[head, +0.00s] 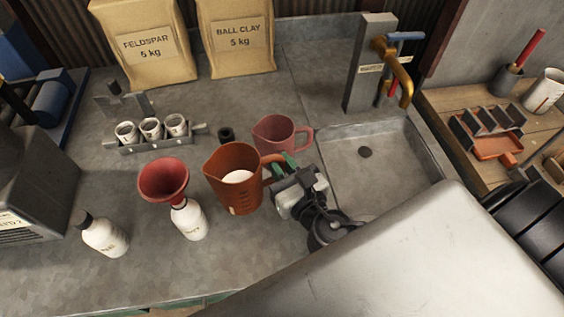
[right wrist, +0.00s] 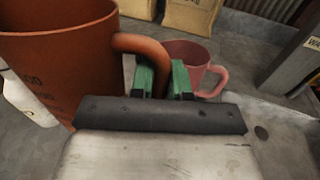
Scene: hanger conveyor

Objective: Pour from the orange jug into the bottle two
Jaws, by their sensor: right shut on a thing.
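The orange jug (head: 226,187) holds a white liquid and looks upright. My right gripper (head: 279,165) is shut on its handle; in the right wrist view the green fingers (right wrist: 163,80) sit around the jug handle (right wrist: 150,50). A white bottle (head: 190,222) stands left of the jug with a red funnel (head: 164,180) in its mouth; its label is too small to read surely. Another white bottle (head: 104,236) with a dark cap stands further left. The jug is apart from the funnel, to its right. My left gripper is not in view.
A pink jug (head: 275,134) stands just behind the orange jug. A rack of small cups (head: 150,138) and two paper sacks (head: 146,45) are at the back. A sink (head: 365,170) with a brass tap (head: 395,65) is right.

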